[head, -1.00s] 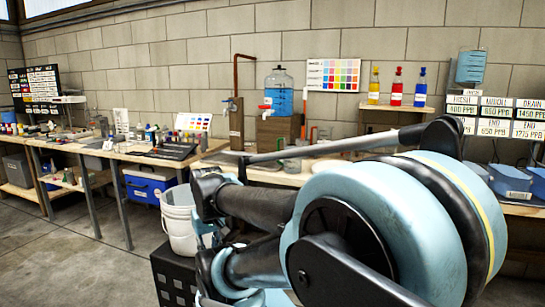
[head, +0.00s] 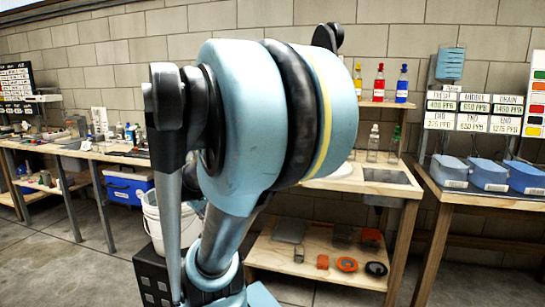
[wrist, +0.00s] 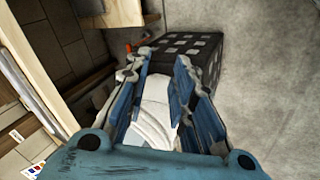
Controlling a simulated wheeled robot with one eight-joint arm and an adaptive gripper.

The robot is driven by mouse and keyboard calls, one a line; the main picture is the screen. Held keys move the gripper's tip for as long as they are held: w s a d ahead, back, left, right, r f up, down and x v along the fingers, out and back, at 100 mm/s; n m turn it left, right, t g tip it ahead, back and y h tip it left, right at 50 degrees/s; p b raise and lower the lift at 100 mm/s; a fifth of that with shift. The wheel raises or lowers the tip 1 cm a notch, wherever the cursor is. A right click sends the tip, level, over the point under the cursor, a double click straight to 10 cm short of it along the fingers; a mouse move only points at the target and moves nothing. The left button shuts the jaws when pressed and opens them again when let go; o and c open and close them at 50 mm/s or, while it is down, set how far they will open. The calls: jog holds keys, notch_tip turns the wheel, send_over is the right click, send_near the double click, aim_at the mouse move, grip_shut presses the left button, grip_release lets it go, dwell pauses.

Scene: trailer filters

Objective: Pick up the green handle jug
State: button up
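A clear vessel with a green top (head: 395,145) stands on the wooden bench with the sink, right of my arm in the head view. It may be the green handle jug; its handle is too small to make out. A similar clear vessel with a pale top (head: 373,143) stands just left of it. In the wrist view my gripper (wrist: 161,62) is open, its two blue fingers apart with nothing held between them. It points down towards the floor, with a white bucket showing behind the fingers. The gripper does not show in the head view, and no green handle shows in the wrist view.
The sink bench (head: 385,188) has a lower shelf with several orange and dark parts. A shelf above holds yellow, red and blue bottles (head: 380,83). A second bench (head: 450,195) with blue boxes stands at right. The white bucket (head: 152,222) is left of my arm.

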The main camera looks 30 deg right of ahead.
jog(key=w+d+r+n+t+h, duration=0.2)
jog(key=w+d+n+h, duration=0.1)
jog(key=w+d+n, duration=0.4)
jog(key=w+d+r+n+t+h, duration=0.2)
jog(key=w+d+n, duration=0.5)
jog(key=w+d, duration=0.6)
jog(key=w+d+r+n+t+h, duration=0.2)
jog(key=w+d+n+h, duration=0.3)
jog(key=w+d, duration=0.5)
jog(key=shift+w+d+r+n+h, duration=0.15)
jog(key=shift+d+r+n, duration=0.15)
jog(key=shift+d, duration=0.8)
jog(key=shift+w+d+r+n+h, duration=0.1)
jog(key=shift+d+r+n, duration=0.2)
jog(key=shift+d, duration=0.85)
jog(key=shift+w+d+r+n+h, duration=0.15)
jog(key=shift+d+r+n, duration=0.15)
jog(key=shift+d, duration=0.8)
jog(key=shift+x, duration=2.65)
jog(key=shift+s+d, duration=0.1)
jog(key=shift+s, duration=0.05)
grip_shut()
